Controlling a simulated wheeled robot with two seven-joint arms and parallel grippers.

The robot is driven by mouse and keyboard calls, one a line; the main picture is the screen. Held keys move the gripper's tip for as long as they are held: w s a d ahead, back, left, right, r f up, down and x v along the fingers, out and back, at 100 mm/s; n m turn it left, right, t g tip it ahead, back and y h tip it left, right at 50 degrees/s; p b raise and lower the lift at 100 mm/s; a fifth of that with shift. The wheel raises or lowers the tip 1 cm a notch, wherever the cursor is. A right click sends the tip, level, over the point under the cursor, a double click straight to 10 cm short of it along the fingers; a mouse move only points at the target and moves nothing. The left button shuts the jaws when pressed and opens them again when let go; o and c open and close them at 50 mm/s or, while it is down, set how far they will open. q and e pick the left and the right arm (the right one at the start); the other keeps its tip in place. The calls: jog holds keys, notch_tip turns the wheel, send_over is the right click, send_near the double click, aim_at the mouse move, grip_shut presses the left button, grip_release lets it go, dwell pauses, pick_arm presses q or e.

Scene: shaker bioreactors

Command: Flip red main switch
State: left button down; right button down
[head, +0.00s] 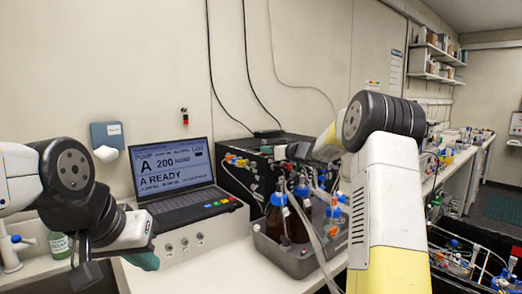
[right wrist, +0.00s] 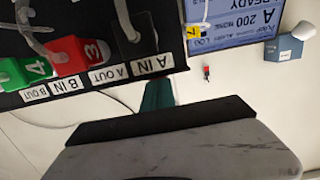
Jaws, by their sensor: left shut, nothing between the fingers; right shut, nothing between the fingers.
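No part labelled as a main switch can be read. A small red, green and black fitting (head: 184,116) is on the wall above the laptop; it also shows small in the right wrist view (right wrist: 206,72). The black pump unit (head: 235,182) has coloured blocks on its front, including a red block (right wrist: 80,54) marked 3. My left gripper (head: 146,262) is shut and empty, low at the left, in front of the laptop base. My right gripper (right wrist: 158,95) is shut and empty, its teal fingers close to the unit's labelled edge in the picture; contact is unclear.
The laptop (head: 175,172) stands left of the pump unit. A grey tray (head: 285,256) with brown bottles and loose tubing stands in front of the unit. A blue box (head: 107,135) hangs on the wall. A sink and soap bottle (head: 59,244) are at the left.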

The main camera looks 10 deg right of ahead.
jog(key=f+v, duration=0.1)
jog(key=v, duration=0.6)
jog(key=shift+s+d+r, duration=0.25)
jog(key=shift+s+r, duration=0.1)
jog(key=shift+r, duration=0.15)
jog(key=s+r, duration=0.1)
jog(key=d+r, duration=0.1)
jog(key=r, duration=0.1)
jog(key=s+r, duration=0.1)
jog(key=r, duration=0.1)
jog(key=shift+s+d, duration=0.2)
jog(key=shift+s, duration=0.1)
jog(key=x, duration=0.9)
jog(key=shift+w+a+f, duration=0.15)
jog(key=shift+w+a, duration=0.1)
jog(key=shift+w, duration=0.05)
jog(key=f, duration=0.3)
jog(key=shift+w+a, duration=0.1)
jog(key=shift+w, duration=0.2)
jog(key=shift+f, duration=0.5)
